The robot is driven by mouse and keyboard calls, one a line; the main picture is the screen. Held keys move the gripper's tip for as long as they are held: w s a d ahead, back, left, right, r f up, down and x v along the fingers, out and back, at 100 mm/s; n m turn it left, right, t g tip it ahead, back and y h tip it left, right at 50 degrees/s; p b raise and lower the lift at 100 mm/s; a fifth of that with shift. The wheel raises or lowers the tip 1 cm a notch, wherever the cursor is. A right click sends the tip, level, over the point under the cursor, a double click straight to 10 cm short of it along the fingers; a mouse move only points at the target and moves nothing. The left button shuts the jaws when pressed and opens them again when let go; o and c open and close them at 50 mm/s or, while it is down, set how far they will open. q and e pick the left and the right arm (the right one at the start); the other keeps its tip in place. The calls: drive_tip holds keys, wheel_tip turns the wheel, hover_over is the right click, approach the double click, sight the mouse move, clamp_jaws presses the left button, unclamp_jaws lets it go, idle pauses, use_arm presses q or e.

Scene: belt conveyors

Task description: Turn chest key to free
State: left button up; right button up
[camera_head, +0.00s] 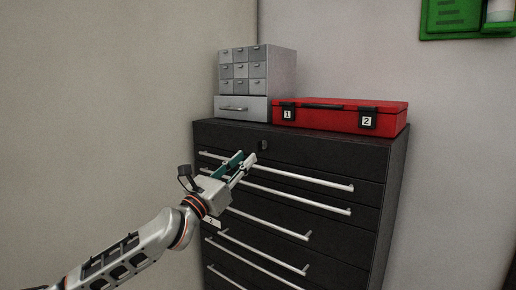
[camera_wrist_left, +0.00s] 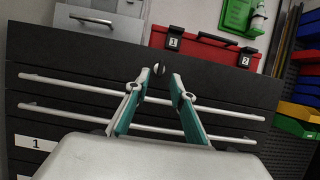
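The black drawer chest (camera_head: 330,155) stands against the wall. Its key or lock (camera_head: 263,145) is a small dark piece with a light edge on the top front panel, and it also shows in the left wrist view (camera_wrist_left: 158,69). My left gripper (camera_head: 247,156) is in front of the chest, just left of and below the key in the head view. In the left wrist view its two teal-lined fingers (camera_wrist_left: 161,76) are apart and empty, with the key showing between and beyond the tips. Contact with the key cannot be told. My right gripper is not in view.
A red case (camera_head: 335,118) and a grey small-drawer cabinet (camera_head: 284,72) stand on top of the chest. Long silver handles (camera_head: 300,179) stick out from the chest front close to my fingers. Coloured bins (camera_wrist_left: 297,110) hang at the far right in the left wrist view.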

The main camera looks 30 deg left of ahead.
sight(256, 148)
use_arm(q)
drive_tip(key=p+x, duration=0.1)
drive_tip(key=x, duration=0.3)
drive_tip(key=shift+w+r, duration=0.2)
drive_tip(key=shift+x, duration=1.05)
drive_tip(key=shift+d+f, duration=0.1)
drive_tip(key=shift+f, duration=0.05)
clamp_jaws()
